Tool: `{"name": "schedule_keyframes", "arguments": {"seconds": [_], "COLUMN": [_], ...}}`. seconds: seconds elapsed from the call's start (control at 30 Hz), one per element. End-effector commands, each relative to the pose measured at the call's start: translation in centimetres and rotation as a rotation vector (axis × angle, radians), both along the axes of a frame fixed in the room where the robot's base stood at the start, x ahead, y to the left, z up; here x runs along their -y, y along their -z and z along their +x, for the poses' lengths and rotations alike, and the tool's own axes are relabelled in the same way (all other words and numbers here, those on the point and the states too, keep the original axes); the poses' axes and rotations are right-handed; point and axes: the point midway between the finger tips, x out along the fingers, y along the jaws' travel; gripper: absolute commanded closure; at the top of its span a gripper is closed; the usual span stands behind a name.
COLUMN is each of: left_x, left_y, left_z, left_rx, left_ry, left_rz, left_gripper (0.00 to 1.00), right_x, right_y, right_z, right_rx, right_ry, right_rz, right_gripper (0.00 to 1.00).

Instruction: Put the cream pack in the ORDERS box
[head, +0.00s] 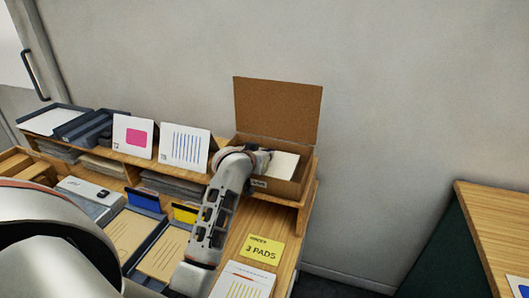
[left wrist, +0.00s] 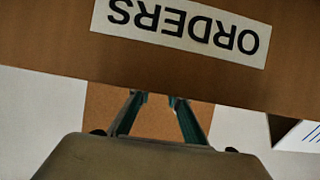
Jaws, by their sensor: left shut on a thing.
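The ORDERS box (head: 296,188) is an open brown carton with its lid raised, at the right end of the raised shelf. Its ORDERS label (left wrist: 182,27) shows upside down in the left wrist view. The cream pack (head: 284,166) is inside the box opening, tilted, in the head view. My left gripper (head: 267,158) reaches over the box and is shut on the pack at its left side. In the left wrist view its two teal fingers (left wrist: 155,98) run behind the box's front wall. That wall hides the fingertips and the pack. My right gripper is not in view.
Two display cards, one with a pink patch (head: 133,137) and one with blue lines (head: 185,146), stand left of the box. A yellow PADS note (head: 260,249) lies on the desk below. Trays hold papers at left. Another table (head: 490,215) stands far right.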

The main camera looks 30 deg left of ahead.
Motion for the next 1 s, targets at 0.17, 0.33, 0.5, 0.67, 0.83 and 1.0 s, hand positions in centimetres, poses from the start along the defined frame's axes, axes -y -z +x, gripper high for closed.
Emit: {"name": "schedule_keyframes", "arguments": {"seconds": [0.17, 0.33, 0.5, 0.67, 0.83, 1.0], "left_x": [0.0, 0.0, 0.0, 0.1, 0.5, 1.2], "left_y": [-0.3, 0.1, 0.1, -0.2, -1.0, -2.5], "left_z": [0.1, 0.0, 0.0, -0.2, -2.0, -5.1], "left_rx": [0.008, -0.001, 0.0, 0.001, 0.002, 0.001], "left_ry": [0.0, 0.0, 0.0, 0.0, 0.0, 0.0], "left_rz": [0.0, 0.0, 0.0, -0.001, -0.001, -0.002], "left_gripper": [1.0, 0.66, 0.66, 0.66, 0.66, 0.66], "right_x": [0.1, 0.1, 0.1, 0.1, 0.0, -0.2], "right_y": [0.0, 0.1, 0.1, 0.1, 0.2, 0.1], "right_z": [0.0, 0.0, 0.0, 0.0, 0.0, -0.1], "right_rx": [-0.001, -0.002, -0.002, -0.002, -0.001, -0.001], "right_ry": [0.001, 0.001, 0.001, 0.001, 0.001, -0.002], "right_rz": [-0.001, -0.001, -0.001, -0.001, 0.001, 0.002], "right_gripper": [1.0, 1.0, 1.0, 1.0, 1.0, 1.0]}}
